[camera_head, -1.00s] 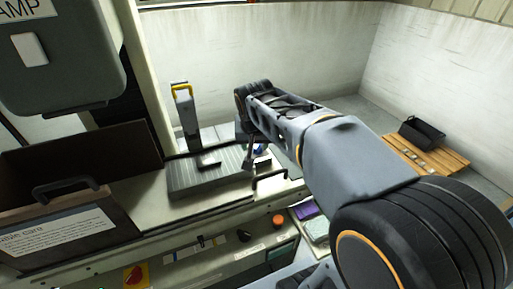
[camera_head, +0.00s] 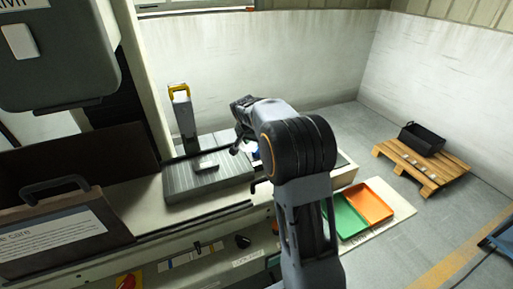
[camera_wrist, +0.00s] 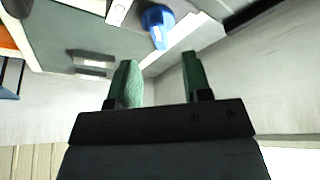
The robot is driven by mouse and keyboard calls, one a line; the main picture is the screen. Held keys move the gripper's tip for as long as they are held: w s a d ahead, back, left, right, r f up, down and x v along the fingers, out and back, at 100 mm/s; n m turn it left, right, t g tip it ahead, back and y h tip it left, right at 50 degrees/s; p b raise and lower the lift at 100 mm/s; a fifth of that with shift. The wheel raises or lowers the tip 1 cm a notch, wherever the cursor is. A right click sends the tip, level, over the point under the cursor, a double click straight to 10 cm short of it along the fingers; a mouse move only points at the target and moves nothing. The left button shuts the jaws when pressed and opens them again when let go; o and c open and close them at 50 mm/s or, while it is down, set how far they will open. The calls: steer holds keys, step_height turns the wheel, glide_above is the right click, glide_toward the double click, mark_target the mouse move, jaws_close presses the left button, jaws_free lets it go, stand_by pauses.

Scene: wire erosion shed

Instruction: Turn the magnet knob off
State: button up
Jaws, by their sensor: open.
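A blue knob-like part (camera_wrist: 157,22) shows at the top of the wrist view, beyond my fingertips and apart from them. A small blue and white patch (camera_head: 250,147) shows by my gripper in the head view. I cannot tell whether this blue part is the magnet knob. A black knob (camera_head: 242,241) sits on the machine's front panel. A ribbed grey block (camera_head: 190,181) lies on the bench left of my gripper. My gripper (camera_wrist: 160,70) is open and empty, with two green-padded fingers. In the head view its fingertips are too small to make out.
A red and yellow switch (camera_head: 127,281) is on the front panel. Green (camera_head: 344,218) and orange (camera_head: 369,201) trays lie right of my arm. A pallet (camera_head: 430,174) with a black bin (camera_head: 421,139) stands farther right.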

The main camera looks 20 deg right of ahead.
mark_target(256, 148)
steer(key=shift+p+x, duration=0.3)
steer(key=shift+x, duration=2.55)
jaws_close()
